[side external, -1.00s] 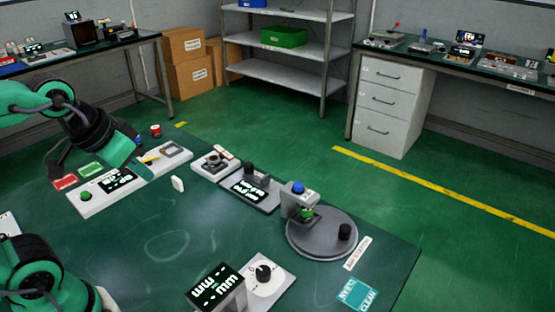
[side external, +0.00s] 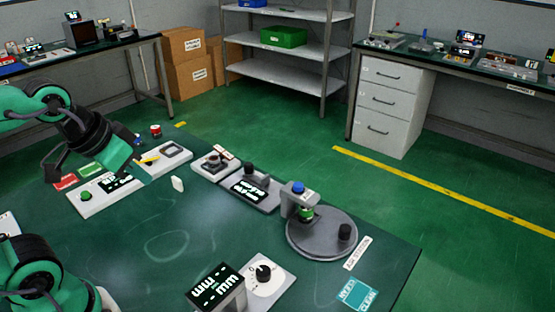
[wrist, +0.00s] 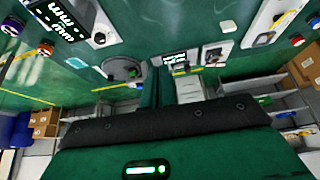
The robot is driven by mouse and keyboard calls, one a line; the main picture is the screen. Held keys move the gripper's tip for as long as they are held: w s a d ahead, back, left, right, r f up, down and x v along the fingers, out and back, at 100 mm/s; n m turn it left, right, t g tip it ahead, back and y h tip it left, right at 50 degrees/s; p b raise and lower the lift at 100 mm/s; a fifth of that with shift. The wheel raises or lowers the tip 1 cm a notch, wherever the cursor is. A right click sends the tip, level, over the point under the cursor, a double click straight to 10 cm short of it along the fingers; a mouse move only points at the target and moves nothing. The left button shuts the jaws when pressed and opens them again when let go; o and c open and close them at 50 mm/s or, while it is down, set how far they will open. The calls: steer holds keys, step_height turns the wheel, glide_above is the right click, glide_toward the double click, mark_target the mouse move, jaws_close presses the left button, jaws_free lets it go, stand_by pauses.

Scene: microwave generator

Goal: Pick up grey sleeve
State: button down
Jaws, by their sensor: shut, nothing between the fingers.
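No piece is plainly a grey sleeve, and I cannot tell which one it is. A small dark cylinder (side external: 249,168) stands on the grey display unit (side external: 262,197). A small grey round part (side external: 213,160) sits on the pale tray (side external: 207,172) to its left. A small off-white block (side external: 178,184) lies alone on the green table; a pale block also shows in the wrist view (wrist: 229,26). My gripper (side external: 128,170) is shut and empty, above the white panel at the left, apart from these parts.
A round grey turntable (side external: 322,246) with a blue-topped post (side external: 298,188) stands at the right. A dial plate (side external: 266,275) and display box (side external: 217,288) are at the front. A white panel (side external: 90,202) lies at the left. The table's middle is clear.

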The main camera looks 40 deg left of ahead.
steer(key=c, duration=2.2)
jaws_free()
steer(key=c, duration=0.8)
jaws_free()
